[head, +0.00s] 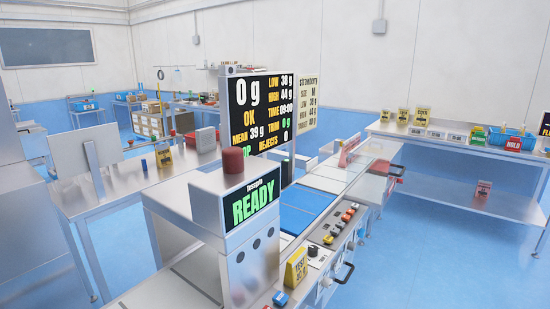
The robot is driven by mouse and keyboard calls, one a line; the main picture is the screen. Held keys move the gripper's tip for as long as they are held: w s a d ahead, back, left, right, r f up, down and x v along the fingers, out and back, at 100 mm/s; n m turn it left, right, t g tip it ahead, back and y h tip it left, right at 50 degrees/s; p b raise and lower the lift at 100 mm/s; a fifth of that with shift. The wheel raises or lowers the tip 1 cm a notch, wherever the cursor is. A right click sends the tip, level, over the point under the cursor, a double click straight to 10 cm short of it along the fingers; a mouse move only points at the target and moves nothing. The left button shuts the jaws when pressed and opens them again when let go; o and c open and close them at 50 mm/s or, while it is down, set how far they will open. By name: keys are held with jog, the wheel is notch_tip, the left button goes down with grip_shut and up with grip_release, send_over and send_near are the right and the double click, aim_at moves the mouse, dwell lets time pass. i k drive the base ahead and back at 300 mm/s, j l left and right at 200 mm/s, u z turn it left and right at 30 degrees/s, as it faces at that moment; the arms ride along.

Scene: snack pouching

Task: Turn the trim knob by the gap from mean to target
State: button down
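The big black display (262,108) reads 0 g, OK, MEAN 39 g, LOW 38 g, HIGH 44 g, TRIM 0 g and REJECTS 0. Part of its lower left is covered by the machine's red-topped tower. A pale card (307,101) beside it reads strawberry, size M, with low and high lines; I see no clear target figure. A small dark knob on a white plate (314,254) sits on the machine's side ledge; it may be the trim knob, but its label is too small to read. My gripper is not in view.
A screen (250,203) reads READY on the steel tower (248,265). Coloured buttons (345,218) line the ledge near a yellow TEST block (296,267) and black handles (345,273). A side bench (450,140) holds boxes and signs. Blue floor (420,250) is clear at right.

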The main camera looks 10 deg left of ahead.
aim_at(313, 250)
jog(key=i+l+u, duration=0.4)
jog(key=i+l, duration=0.15)
jog(key=i, duration=0.35)
jog(key=i+l+u, duration=0.35)
jog(key=i+l, duration=0.45)
